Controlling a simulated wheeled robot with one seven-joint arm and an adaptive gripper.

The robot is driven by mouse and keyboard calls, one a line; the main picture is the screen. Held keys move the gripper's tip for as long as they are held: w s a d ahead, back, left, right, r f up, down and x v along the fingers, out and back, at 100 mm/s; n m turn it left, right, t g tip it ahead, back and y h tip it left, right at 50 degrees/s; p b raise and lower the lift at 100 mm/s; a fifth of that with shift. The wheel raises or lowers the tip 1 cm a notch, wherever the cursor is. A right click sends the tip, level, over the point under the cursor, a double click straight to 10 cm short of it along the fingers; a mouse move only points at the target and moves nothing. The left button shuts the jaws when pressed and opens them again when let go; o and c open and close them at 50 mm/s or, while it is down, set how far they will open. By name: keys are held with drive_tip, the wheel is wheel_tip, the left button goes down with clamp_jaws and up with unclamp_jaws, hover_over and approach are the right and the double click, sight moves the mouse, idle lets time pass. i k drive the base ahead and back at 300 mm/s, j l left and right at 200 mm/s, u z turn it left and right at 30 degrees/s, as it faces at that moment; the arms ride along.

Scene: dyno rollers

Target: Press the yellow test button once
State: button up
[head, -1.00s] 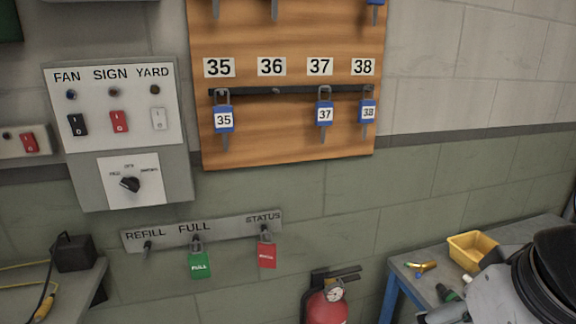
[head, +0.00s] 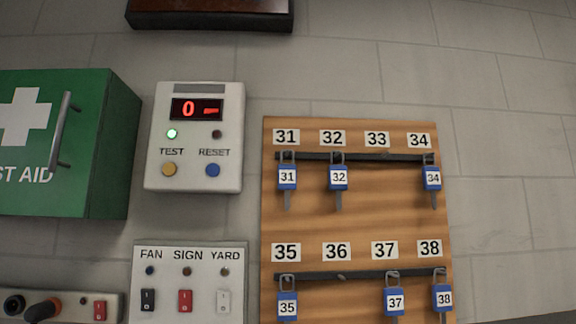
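The yellow test button (head: 169,169) is at the lower left of a white wall box (head: 194,137), under the word TEST. A blue button (head: 213,170) sits to its right, under RESET. Above TEST a green lamp (head: 172,134) is lit; the lamp above RESET is dark. The box's red display (head: 197,109) reads 0 and a short bar. My gripper is not in view.
A green first aid cabinet (head: 115,150) with a protruding handle is left of the box. A wooden key board (head: 358,222) with numbered tags hangs to the right. A FAN, SIGN, YARD switch panel (head: 190,284) is below. A dark ledge (head: 210,14) is above.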

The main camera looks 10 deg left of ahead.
sight(169, 168)
drive_tip(key=u, duration=1.25)
